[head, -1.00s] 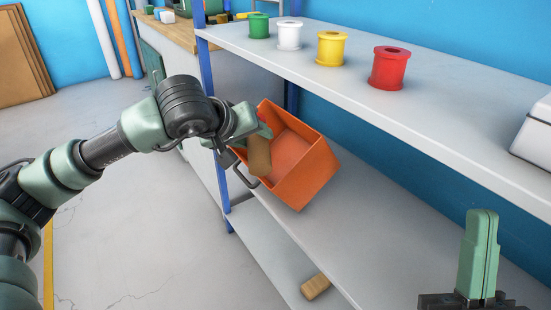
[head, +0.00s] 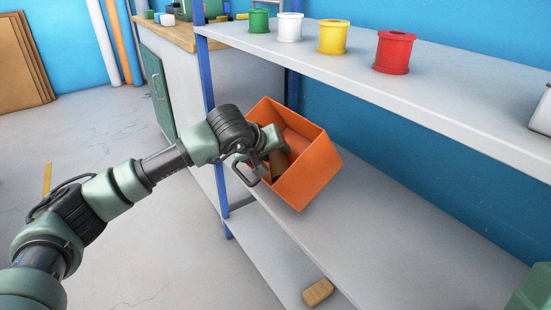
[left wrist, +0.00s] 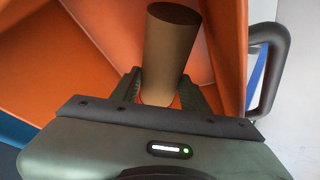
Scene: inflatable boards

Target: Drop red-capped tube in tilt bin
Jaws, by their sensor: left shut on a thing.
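The tube (head: 277,163) is a plain brown cylinder, and it also shows in the left wrist view (left wrist: 170,50). My left gripper (head: 268,152) is shut on it, with one finger on each side in the left wrist view (left wrist: 160,88). The tube is at the open mouth of the tilted orange bin (head: 310,178), partly inside its walls. I cannot make out the red cap clearly now. The bin leans on the middle shelf with its opening toward the upper left. A green tip of my right gripper (head: 532,292) shows at the bottom right corner.
A grey handle (head: 250,172) is close by my left gripper. The upper shelf (head: 440,90) holds green, white, yellow and red spools (head: 394,52). A wooden block (head: 317,292) lies on the lower shelf. A blue post (head: 208,90) stands left of the bin.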

